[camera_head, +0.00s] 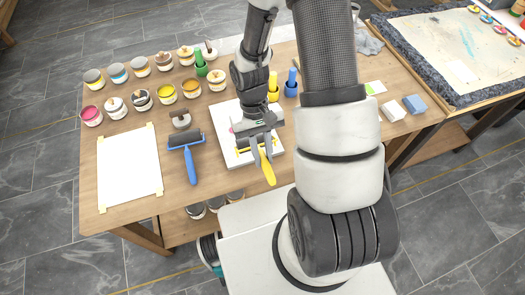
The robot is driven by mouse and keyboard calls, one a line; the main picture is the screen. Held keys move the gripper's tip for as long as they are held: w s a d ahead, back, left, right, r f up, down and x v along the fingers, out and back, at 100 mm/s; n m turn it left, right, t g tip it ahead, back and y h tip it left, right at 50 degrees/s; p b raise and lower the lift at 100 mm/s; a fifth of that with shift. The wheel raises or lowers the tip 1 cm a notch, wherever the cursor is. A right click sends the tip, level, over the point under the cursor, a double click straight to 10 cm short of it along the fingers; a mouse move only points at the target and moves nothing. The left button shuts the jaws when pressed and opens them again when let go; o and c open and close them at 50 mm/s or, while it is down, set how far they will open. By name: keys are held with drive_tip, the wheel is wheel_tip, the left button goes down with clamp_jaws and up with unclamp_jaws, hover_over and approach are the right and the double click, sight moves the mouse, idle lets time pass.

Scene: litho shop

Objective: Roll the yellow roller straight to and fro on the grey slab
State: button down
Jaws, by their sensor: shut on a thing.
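The yellow roller (267,170) lies over a pale slab (229,120) near the middle of the table, its handle pointing toward the front edge. My gripper (262,152) is shut on the yellow roller. My gripper and wrist hide most of the roller's drum and frame, so I cannot tell whether the drum touches the slab. A little pink shows on the slab's left side beside my gripper.
A blue roller (187,150) lies left of the slab, beside a taped white sheet (129,168). Several ink tins (141,97) stand behind them. Blue and white blocks (414,104) sit at the right. My arm covers the table's right middle.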

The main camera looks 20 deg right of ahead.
drive_tip(key=f, duration=0.1)
drive_tip(key=w+f+b, duration=0.1)
drive_tip(key=f, duration=0.1)
drive_tip(key=w+b, duration=0.3)
drive_tip(key=w, duration=1.9)
drive_tip(key=shift+w+f, duration=0.1)
drive_tip(key=shift+w, duration=0.3)
drive_tip(key=shift+f, duration=0.3)
drive_tip(key=shift+f+b, duration=0.65)
drive_tip(key=shift+s+a+p, duration=0.1)
drive_tip(key=shift+s+p, duration=0.7)
drive_tip(key=shift+s, duration=2.75)
drive_tip(key=shift+s+p, duration=0.5)
drive_tip(key=shift+s, duration=5.8)
drive_tip(key=shift+s+f, duration=0.1)
drive_tip(key=shift+s, duration=1.95)
